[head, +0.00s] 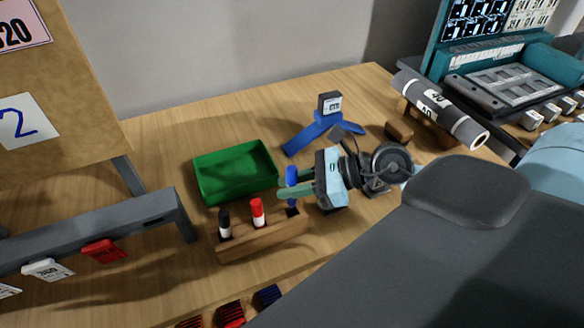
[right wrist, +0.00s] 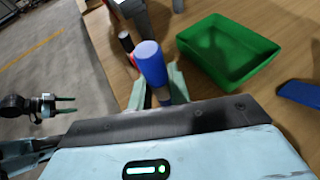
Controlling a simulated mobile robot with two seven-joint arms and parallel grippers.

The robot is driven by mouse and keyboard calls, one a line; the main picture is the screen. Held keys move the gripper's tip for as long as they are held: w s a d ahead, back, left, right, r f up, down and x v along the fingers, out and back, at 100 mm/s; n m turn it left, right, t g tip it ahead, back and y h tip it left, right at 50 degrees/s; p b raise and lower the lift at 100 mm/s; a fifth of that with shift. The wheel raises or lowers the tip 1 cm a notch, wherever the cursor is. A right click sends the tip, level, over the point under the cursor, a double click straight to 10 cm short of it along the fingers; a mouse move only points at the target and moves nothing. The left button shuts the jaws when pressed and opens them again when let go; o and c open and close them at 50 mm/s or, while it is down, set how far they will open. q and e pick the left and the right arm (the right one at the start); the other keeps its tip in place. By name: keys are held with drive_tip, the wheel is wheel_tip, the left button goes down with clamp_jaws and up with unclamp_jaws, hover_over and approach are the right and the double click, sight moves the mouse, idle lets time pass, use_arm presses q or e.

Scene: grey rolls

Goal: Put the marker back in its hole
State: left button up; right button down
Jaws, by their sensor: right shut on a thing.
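The blue marker (head: 291,175) is upright in my right gripper (head: 286,190), which is shut on it. It stands just above the right end of the wooden block (head: 262,240), by a dark hole (head: 292,212). I cannot tell whether its lower end is lined up with the hole. In the right wrist view the blue marker (right wrist: 151,64) shows cap up between the fingers (right wrist: 160,90). My left gripper (right wrist: 66,105) is open and empty at the left of that view, away from the block.
A black marker (head: 224,224) and a red marker (head: 257,212) stand in the block. A green tray (head: 235,173) lies behind it. A blue stand (head: 318,128) is farther back. A grey roll (head: 442,110) lies at the right. A grey rail (head: 90,235) is at the left.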

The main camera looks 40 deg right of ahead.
use_arm(q)
drive_tip(key=shift+s+f+b, duration=0.35)
drive_tip(key=shift+f+b, duration=0.05)
drive_tip(key=shift+f, duration=0.1)
use_arm(e)
drive_tip(key=shift+f, duration=0.7)
use_arm(q)
drive_tip(key=shift+f, duration=0.1)
use_arm(e)
drive_tip(key=c, duration=1.2)
unclamp_jaws()
drive_tip(key=shift+c, duration=0.2)
drive_tip(key=shift+s+f, duration=0.1)
use_arm(q)
drive_tip(key=shift+w+d+f+b, duration=0.1)
drive_tip(key=shift+f+b, duration=0.15)
drive_tip(key=shift+b, duration=0.2)
use_arm(e)
drive_tip(key=v, duration=0.8)
use_arm(q)
drive_tip(key=shift+s, duration=0.3)
drive_tip(key=shift+f, duration=0.1)
